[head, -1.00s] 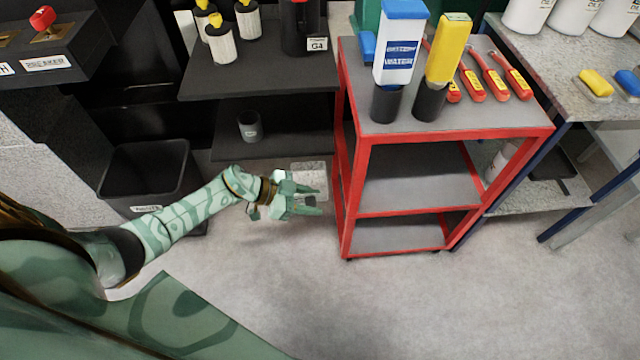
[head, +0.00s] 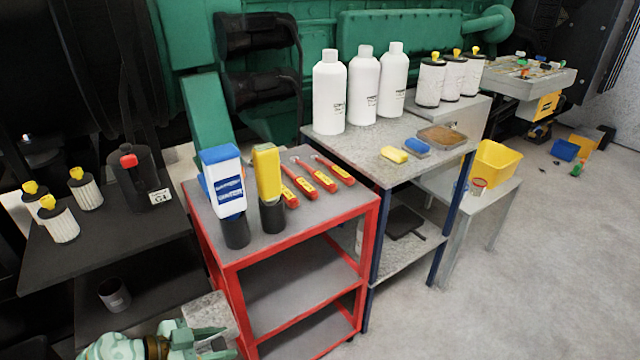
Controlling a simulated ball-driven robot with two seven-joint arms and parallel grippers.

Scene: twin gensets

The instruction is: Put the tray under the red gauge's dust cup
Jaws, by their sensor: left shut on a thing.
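My left gripper (head: 205,344) is at the bottom edge of the head view, partly cut off. It is shut on a grey speckled tray-like piece (head: 208,312), which shows just behind the fingers, left of the red cart. A dark grey cup (head: 113,295) stands on the shelf below. I cannot tell whether either is the gauge or its dust cup. My right gripper is not in view.
The red cart (head: 290,248) holds a blue-capped bottle (head: 222,183), a yellow bottle (head: 266,172) and red tools. A workbench (head: 340,150) with white bottles stands beyond the cart. Open floor (head: 540,290) lies at right.

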